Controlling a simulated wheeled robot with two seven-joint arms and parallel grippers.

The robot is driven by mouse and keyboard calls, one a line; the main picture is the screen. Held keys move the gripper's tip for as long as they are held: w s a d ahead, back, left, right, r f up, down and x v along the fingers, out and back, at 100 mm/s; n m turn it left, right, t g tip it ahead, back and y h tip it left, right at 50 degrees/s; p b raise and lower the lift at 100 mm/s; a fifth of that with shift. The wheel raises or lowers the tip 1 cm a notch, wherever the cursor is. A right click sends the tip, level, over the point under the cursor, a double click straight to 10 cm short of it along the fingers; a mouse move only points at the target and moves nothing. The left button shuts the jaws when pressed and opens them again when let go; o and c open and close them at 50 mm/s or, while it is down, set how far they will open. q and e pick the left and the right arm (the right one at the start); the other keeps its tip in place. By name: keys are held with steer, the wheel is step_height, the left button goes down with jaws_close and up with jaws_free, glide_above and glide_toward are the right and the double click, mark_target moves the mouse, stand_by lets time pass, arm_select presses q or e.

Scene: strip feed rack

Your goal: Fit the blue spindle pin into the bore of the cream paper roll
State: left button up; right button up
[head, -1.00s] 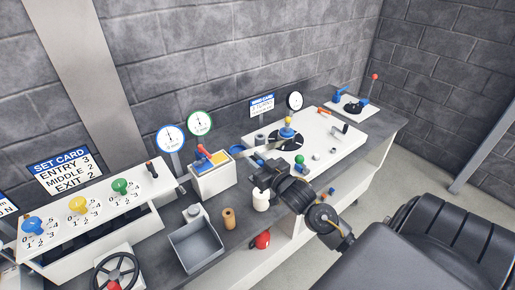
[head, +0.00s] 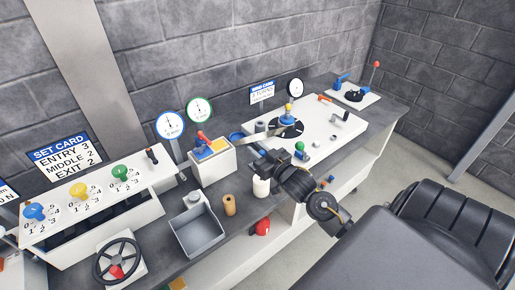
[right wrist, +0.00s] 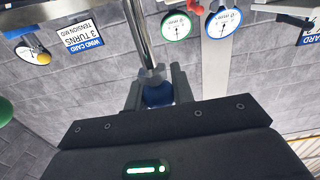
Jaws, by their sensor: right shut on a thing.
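My right gripper (head: 255,152) is over the bench, just behind and above the cream paper roll (head: 261,187). The roll stands upright on the bench near the front edge, its top partly hidden by the gripper. In the right wrist view my gripper (right wrist: 158,88) is shut on the blue end of the spindle pin (right wrist: 158,96), and a metal shaft runs away from the fingers. The pin is apart from the roll. I cannot make out the pin clearly in the head view. My left gripper is not in view.
A tan roll (head: 229,204) and a grey open bin (head: 202,232) stand left of the cream roll. A white box with a red lever (head: 212,164) is behind them. A white plate with a winder (head: 336,132) lies to the right. Gauges (head: 171,125) stand behind.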

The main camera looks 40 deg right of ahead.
steer(key=shift+f+b, duration=0.75)
steer(key=shift+f, duration=0.85)
steer(key=shift+p, duration=0.9)
stand_by(0.4)
steer(key=shift+f+b, duration=1.8)
steer(key=shift+f, duration=1.4)
steer(key=o, duration=1)
steer(key=shift+o, duration=0.2)
steer(key=shift+s, duration=0.1)
steer(key=s+b, duration=0.2)
steer(key=s, duration=0.8)
steer(key=shift+s+a+r, duration=0.15)
steer(key=shift+s, duration=0.2)
